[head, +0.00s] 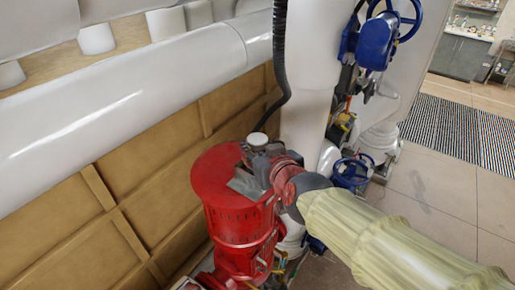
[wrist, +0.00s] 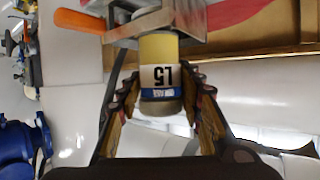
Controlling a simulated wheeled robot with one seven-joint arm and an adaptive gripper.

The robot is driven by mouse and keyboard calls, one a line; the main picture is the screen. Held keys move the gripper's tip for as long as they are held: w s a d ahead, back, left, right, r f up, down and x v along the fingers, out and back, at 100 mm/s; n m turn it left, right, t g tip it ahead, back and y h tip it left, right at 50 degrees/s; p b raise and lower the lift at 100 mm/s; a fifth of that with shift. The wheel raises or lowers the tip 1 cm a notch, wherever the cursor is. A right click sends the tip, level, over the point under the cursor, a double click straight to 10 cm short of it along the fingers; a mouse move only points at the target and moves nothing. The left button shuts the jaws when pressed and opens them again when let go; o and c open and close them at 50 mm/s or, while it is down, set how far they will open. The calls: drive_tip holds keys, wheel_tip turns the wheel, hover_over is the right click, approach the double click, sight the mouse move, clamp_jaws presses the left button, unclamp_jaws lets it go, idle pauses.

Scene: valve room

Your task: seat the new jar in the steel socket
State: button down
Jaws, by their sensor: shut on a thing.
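In the head view, a pale round cap (head: 257,139), which looks like the jar's, shows above the red machine (head: 232,195), beside my gripper (head: 256,168). The socket is hard to make out there.
An orange handle (wrist: 82,21) sticks out left of the socket. A thick white pipe (head: 130,95) runs along a brown panelled wall (head: 150,185) at left. Blue valves (head: 378,40) and a black hose (head: 279,60) stand behind the machine. Open floor (head: 440,195) lies at right.

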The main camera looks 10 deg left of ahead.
sight(258, 139)
drive_tip(key=shift+f+b, duration=0.8)
drive_tip(key=shift+f, duration=0.05)
idle(0.5)
idle(0.3)
drive_tip(key=c, duration=1.1)
unclamp_jaws()
drive_tip(key=shift+o, duration=0.7)
drive_tip(key=o, duration=0.3)
drive_tip(key=shift+r, duration=0.1)
drive_tip(key=shift+r+p, duration=3.65)
drive_tip(key=shift+p, duration=0.25)
